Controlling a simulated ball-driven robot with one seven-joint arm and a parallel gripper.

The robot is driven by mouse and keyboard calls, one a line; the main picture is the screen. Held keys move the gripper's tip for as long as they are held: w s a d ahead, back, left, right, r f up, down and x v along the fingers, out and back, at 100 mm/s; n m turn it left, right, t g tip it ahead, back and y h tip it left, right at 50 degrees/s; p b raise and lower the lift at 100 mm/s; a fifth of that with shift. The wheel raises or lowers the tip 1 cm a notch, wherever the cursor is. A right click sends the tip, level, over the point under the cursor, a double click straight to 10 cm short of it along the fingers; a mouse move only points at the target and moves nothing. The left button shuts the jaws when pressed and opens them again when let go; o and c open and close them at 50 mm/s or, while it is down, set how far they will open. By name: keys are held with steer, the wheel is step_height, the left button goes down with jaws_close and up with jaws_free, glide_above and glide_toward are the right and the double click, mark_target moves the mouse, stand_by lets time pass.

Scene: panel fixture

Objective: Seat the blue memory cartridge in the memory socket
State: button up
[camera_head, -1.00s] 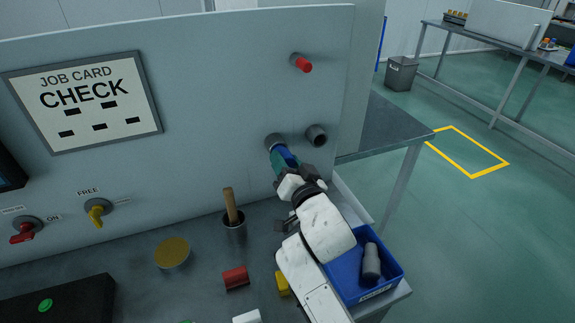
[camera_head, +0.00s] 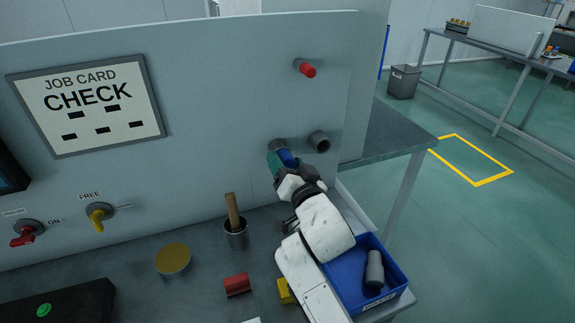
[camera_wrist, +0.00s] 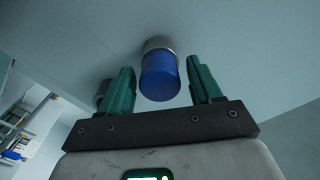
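The blue memory cartridge (camera_wrist: 160,78) sticks out of a round grey socket (camera_wrist: 159,43) on the panel in the wrist view. Its far end is inside the socket ring, so its depth there is hidden. My gripper (camera_wrist: 163,82) has its two green fingers on either side of the cartridge, with a visible gap on both sides. In the head view, my gripper (camera_head: 281,161) is at the panel, and a bit of the blue cartridge (camera_head: 288,158) shows beside a green finger. The socket (camera_head: 277,145) is partly covered there.
A second grey socket (camera_head: 319,141) is just right of the first, and a red peg (camera_head: 306,68) sticks out above. A blue bin (camera_head: 394,271) holding a grey cylinder (camera_head: 374,269) stands beside my arm. A cup (camera_head: 236,238) with a wooden handle stands left.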

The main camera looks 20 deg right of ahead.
steer(key=shift+o, duration=0.6)
